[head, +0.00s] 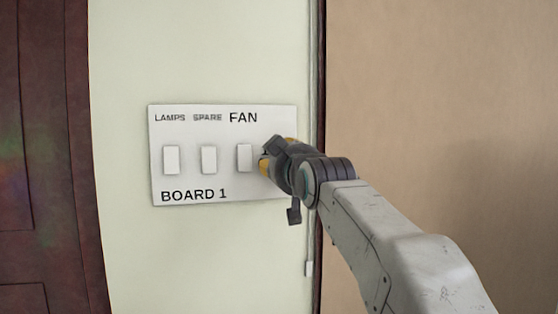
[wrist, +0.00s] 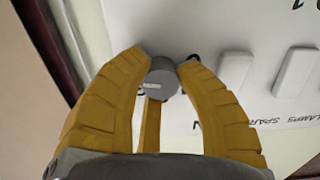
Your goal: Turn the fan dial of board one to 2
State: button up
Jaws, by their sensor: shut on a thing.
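Board one (head: 180,190) is a white panel on the pale wall, marked "BOARD 1", with the labels LAMPS, SPARE and FAN. In the head view my gripper (head: 268,160) is at the board's right end and hides the dial. In the wrist view the fan dial (wrist: 161,78) is a small grey round knob with a pale mark on its face. My gripper's yellow fingers (wrist: 163,62) are shut on the dial from both sides. The numbers around the dial are mostly hidden by the fingers, so I cannot tell its setting.
White rocker switches stand left of the dial in the head view: one under LAMPS (head: 171,160), one under SPARE (head: 209,160) and one under FAN (head: 244,158). A dark red door (head: 45,150) is at the left. A thin cord (head: 309,240) hangs right of the board.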

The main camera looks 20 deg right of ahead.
jog(key=shift+r, duration=0.2)
grip_shut()
jog(key=shift+s, duration=0.1)
